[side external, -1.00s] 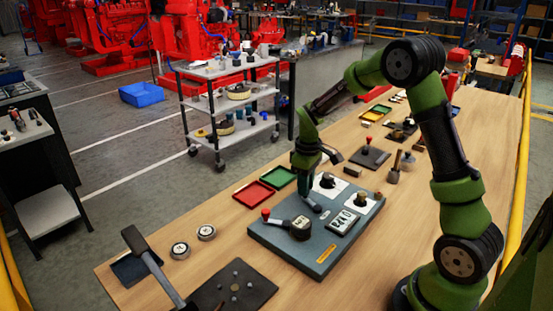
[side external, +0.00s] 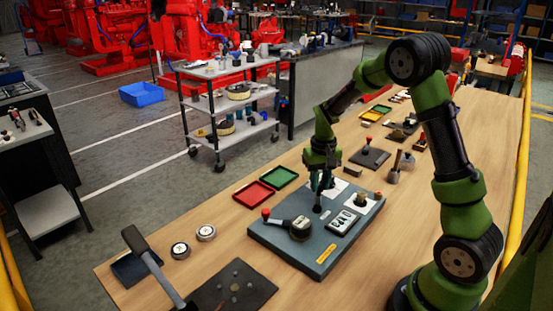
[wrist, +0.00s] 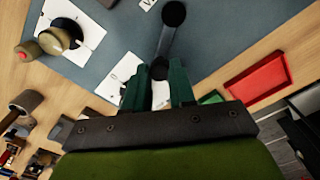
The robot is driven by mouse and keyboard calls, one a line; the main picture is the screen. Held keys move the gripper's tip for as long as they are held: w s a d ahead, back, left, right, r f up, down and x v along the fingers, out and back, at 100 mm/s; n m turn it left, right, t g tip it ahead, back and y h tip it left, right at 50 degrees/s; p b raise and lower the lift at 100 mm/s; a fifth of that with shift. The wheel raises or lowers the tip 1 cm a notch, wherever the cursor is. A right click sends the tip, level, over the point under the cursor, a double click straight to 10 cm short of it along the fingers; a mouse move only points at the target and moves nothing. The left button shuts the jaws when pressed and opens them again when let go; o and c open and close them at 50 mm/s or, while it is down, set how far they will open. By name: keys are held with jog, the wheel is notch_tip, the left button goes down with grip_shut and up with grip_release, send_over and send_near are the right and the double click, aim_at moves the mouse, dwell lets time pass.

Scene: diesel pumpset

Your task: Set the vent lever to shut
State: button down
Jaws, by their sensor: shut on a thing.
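The grey-blue panel (side external: 290,251) lies on the wooden bench. A dark lever (wrist: 167,42), apparently the vent lever, has its round black end on the panel. Its other end lies between my green fingers in the wrist view. My gripper (wrist: 158,88) is shut on that lever end. In the side view my gripper (side external: 320,184) is over the back part of the panel, and the lever (side external: 317,206) shows below it as a short dark bar. The fingers hide the gripped end. I cannot read any shut mark.
Red (side external: 253,194) and green (side external: 279,178) trays lie behind the panel.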

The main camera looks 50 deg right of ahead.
jog(key=shift+s+d+r+m, duration=0.15)
jog(key=shift+s+m, duration=0.1)
jog(key=shift+m, duration=0.35)
jog(key=shift+s+d+f+m, duration=0.1)
jog(key=shift+s+m, duration=0.15)
jog(key=shift+m, duration=0.35)
jog(key=shift+s, duration=0.1)
jog(key=c, duration=0.9)
grip_release()
jog(key=shift+c, duration=0.2)
notch_tip(320, 180, up, 17)
